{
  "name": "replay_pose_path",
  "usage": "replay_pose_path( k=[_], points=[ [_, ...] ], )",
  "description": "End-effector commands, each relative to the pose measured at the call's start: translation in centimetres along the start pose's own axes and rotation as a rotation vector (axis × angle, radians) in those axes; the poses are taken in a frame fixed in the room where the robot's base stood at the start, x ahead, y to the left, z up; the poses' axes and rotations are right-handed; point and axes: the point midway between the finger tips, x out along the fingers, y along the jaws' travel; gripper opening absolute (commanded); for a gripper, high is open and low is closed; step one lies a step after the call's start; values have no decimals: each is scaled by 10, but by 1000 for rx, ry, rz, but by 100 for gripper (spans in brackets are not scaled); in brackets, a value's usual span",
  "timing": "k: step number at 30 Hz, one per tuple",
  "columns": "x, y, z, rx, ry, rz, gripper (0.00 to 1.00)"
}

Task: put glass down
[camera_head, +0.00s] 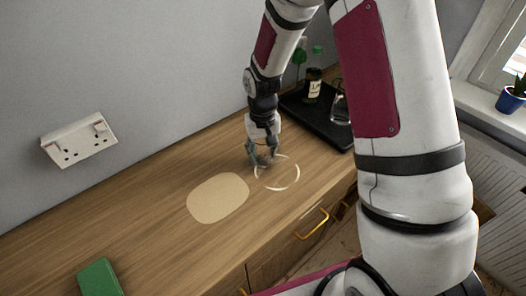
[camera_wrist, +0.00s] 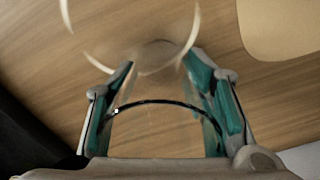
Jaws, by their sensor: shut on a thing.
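My gripper (camera_head: 262,160) is low over the wooden counter, beside and partly over the left part of a thin white ring (camera_head: 276,173) marked there. In the wrist view, my gripper (camera_wrist: 162,90) has its teal-padded fingers on either side of a clear glass (camera_wrist: 158,85) and is shut on it. The glass's dark curved rim faces the camera and its round far end points at the wood. Parts of the white ring (camera_wrist: 85,48) show around that far end. The glass is hard to make out in the head view. I cannot tell whether it touches the counter.
A beige rounded mat (camera_head: 218,198) lies left of the ring. A black tray (camera_head: 318,128) behind it to the right holds a dark labelled bottle (camera_head: 313,86) and a clear glass vessel (camera_head: 341,108). A green block (camera_head: 100,278) lies at front left. Counter between is clear.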

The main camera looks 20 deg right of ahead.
Motion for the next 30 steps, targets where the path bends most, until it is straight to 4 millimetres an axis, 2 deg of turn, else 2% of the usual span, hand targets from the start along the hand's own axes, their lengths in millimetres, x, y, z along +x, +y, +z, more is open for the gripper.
replay_pose_path(
  k=[8,9,12,23,26,30],
  points=[
    [2,0,0,0,1,0,9],
    [3,0,0,0,1,0,48],
    [2,0,0,0,1,0,67],
    [-1,0,0,0,2,0,67],
    [-10,0,-1,0,5,0,67],
    [-35,0,-1,1,7,0,67]
  ],
)
